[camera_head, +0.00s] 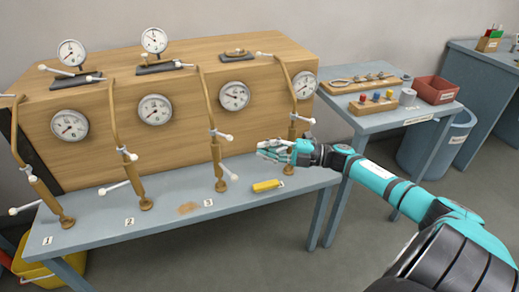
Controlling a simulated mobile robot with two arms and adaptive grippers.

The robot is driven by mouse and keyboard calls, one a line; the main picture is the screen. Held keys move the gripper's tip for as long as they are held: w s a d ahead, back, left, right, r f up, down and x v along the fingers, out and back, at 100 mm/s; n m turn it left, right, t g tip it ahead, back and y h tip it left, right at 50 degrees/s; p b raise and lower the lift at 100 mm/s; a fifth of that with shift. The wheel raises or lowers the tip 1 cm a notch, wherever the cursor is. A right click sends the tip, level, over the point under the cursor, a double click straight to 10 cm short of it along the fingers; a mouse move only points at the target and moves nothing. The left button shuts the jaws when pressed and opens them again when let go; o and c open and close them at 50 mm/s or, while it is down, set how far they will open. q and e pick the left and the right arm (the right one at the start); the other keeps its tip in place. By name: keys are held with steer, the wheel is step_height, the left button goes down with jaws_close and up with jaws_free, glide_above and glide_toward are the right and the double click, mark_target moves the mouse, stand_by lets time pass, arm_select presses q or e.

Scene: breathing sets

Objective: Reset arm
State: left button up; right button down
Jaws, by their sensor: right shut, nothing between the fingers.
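My right gripper (273,152) comes in from the lower right on a teal arm. It is shut and empty, in front of the wooden cabinet's right part and above the blue-grey bench (180,232). A yellow block-like object (267,185) lies on the bench below the gripper, apart from it. The wooden cabinet (190,100) carries several round gauges and bronze pipes with white-tipped levers. The rightmost pipe (291,95) runs down behind my gripper, and its foot is partly hidden. My left gripper is out of view.
A side table (395,122) at the right holds small coloured parts and a red bin (435,90). A blue-grey tub (437,140) stands beside it. A yellow bucket (38,272) is at the lower left. The floor in front of the bench is clear.

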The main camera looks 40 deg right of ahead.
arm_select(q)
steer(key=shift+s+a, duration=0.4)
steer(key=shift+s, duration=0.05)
